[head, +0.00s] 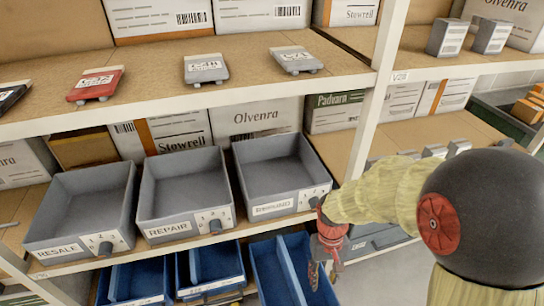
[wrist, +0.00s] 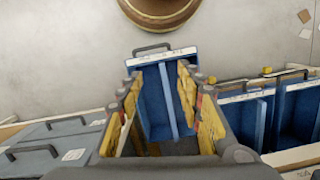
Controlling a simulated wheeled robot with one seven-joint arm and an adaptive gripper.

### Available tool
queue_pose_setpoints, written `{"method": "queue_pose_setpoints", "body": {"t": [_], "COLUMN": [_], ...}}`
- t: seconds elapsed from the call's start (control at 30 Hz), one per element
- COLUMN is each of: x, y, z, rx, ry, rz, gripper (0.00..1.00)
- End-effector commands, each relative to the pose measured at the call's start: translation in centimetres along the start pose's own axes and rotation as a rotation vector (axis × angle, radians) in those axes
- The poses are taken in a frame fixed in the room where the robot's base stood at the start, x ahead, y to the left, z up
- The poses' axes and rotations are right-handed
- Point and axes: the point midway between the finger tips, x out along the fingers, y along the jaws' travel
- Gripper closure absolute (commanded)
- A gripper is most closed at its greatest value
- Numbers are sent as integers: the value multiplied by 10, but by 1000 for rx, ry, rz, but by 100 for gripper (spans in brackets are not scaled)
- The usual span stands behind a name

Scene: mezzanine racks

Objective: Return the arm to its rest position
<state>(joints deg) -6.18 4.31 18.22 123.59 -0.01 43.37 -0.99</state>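My gripper (head: 324,270) hangs at the end of my arm (head: 375,200) in the head view, in front of the shelf rack and just right of and below the third grey bin (head: 283,172). The arm reaches in from the right, with a dark round joint and a pale fabric-like sleeve. In the wrist view the two fingers of my gripper (wrist: 160,85) stand well apart on either side, with yellow pads. No object shows held between them; a blue bin (wrist: 152,100) lies beyond the gap.
Grey bins labelled RESALE (head: 78,205) and REPAIR (head: 185,190) stand on the middle shelf. Blue bins (head: 212,268) sit below. A white upright (head: 372,110) rises close behind my arm. The upper shelf (head: 150,75) holds small labelled items. Bare floor (head: 390,265) shows under my arm.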

Motion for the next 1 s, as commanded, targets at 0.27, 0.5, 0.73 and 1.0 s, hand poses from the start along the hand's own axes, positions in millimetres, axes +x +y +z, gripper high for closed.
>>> {"method": "queue_pose_setpoints", "body": {"t": [0.27,0.5,0.73,1.0], "x": [-94,-154,-205,-237], "y": [9,16,21,25], "z": [54,99,127,139], "rx": [46,78,105,122], "ry": [156,333,539,656], "rz": [-1,3,14,23], "gripper": [64,64,64,64]}}
